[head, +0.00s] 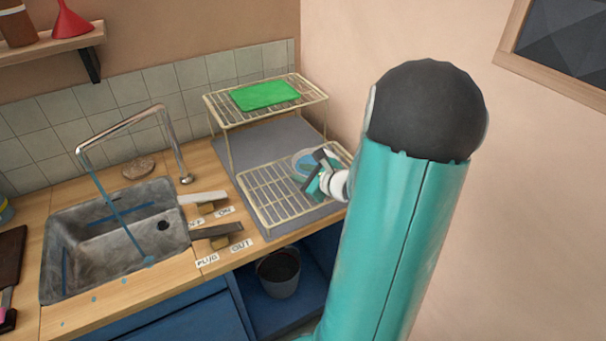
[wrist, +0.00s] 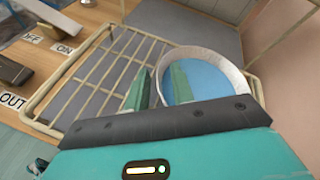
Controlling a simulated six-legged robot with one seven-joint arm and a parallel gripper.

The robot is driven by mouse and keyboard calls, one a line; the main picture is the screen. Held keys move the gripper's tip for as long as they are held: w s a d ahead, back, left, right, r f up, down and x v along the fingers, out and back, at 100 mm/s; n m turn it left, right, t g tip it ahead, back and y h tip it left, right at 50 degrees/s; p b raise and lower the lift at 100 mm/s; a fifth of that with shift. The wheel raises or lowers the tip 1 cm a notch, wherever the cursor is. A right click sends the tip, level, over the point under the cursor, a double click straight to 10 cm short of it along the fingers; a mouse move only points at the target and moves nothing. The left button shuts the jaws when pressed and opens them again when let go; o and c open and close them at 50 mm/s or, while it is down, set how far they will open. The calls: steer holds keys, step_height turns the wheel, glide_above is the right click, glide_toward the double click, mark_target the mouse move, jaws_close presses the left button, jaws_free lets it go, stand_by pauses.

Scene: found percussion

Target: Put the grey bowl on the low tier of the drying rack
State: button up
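The grey bowl (head: 306,163), pale-rimmed with a blue inside, is at the right part of the drying rack's low tier (head: 262,192). In the wrist view the bowl (wrist: 240,78) looks upright over the wires of the low tier (wrist: 92,88); its underside is hidden. My gripper (head: 318,178) is at the bowl's near side. In the wrist view my gripper (wrist: 160,88) has its green fingers apart, one inside the bowl and one outside, with the rim between them. A gap shows between the fingers.
The rack's upper tier (head: 218,104) holds a green board (head: 265,94) above and behind the low tier. Left are two levers (head: 203,197) (head: 217,230), a tap (head: 172,135) and a sink (head: 62,262). A bucket (head: 279,272) stands below. The wall is close on the right.

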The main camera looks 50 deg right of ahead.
steer(key=d+v, duration=0.1)
steer(key=v, duration=1.1)
steer(key=w+a+r+n+g+y, duration=0.25)
steer(key=a+n, duration=0.45)
steer(key=a, duration=0.4)
steer(key=w+a+r+n+g+y, duration=0.1)
steer(key=w+a+n+g+y, duration=0.2)
steer(key=a+n, duration=0.6)
steer(key=s+a+r+n+g+h, duration=0.1)
steer(key=s+a+r+n+h, duration=0.1)
steer(key=a+n, duration=0.4)
steer(key=s+a+r+n+g+h, duration=0.1)
steer(key=s+a+r+n+h, duration=0.1)
steer(key=s+a+r+n, duration=0.2)
steer(key=s+a+n, duration=0.1)
steer(key=a+n, duration=0.2)
steer(key=n, duration=0.2)
steer(key=shift+a+r+n, duration=0.25)
steer(key=shift+r+n, duration=0.15)
steer(key=shift+s+g+h, duration=0.15)
steer(key=shift+g+h, duration=0.1)
